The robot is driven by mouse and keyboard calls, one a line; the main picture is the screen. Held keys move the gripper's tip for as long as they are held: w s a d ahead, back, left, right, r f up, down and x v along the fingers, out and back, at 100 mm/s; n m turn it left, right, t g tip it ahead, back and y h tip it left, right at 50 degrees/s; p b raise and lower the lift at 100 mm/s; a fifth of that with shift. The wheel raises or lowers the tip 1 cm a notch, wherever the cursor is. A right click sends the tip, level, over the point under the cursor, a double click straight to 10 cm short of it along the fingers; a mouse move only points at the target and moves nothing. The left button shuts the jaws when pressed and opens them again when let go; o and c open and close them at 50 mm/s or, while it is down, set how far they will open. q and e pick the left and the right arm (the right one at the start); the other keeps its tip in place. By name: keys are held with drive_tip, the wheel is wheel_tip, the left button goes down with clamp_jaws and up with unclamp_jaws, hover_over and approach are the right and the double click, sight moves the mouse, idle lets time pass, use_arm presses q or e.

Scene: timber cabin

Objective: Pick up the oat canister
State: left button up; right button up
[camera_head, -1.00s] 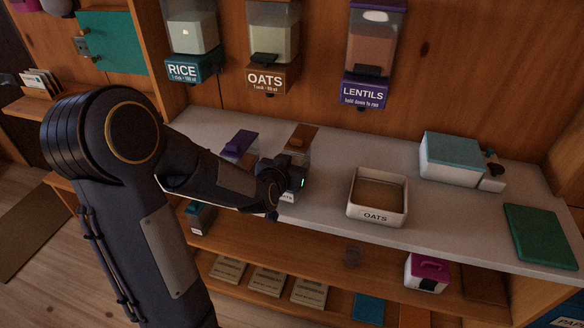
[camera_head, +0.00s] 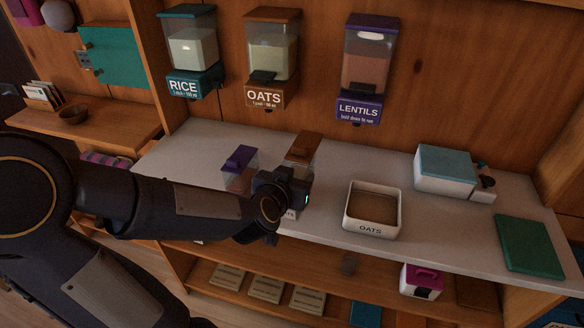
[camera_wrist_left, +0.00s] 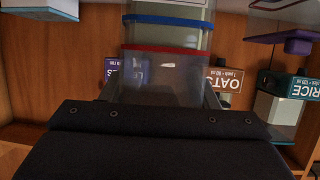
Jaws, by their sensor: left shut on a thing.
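The oat canister (camera_head: 303,146) has a brown lid and a clear body, and stands upright at the middle of the pale counter. My left gripper (camera_head: 286,190) is shut on it from the front and hides most of its lower part. I cannot tell whether its base touches the counter. In the left wrist view the clear canister (camera_wrist_left: 166,64), with a red and a blue line, fills the space between the fingers. My right gripper is not in view.
A purple-lidded canister (camera_head: 239,165) stands close on the left. A white OATS bin (camera_head: 371,230) is on the right. Wall dispensers for rice (camera_head: 193,52), oats (camera_head: 270,60) and lentils (camera_head: 362,65) hang above. A teal-lidded box (camera_head: 445,170) and green mat (camera_head: 528,246) lie further right.

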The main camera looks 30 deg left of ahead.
use_arm(q)
drive_tip(key=s+d+r+p, duration=0.2)
drive_tip(key=s+d, duration=0.1)
drive_tip(key=s, duration=0.1)
drive_tip(key=shift+s+r, duration=0.25)
drive_tip(key=shift+r, duration=0.05)
drive_tip(key=shift+d, duration=0.1)
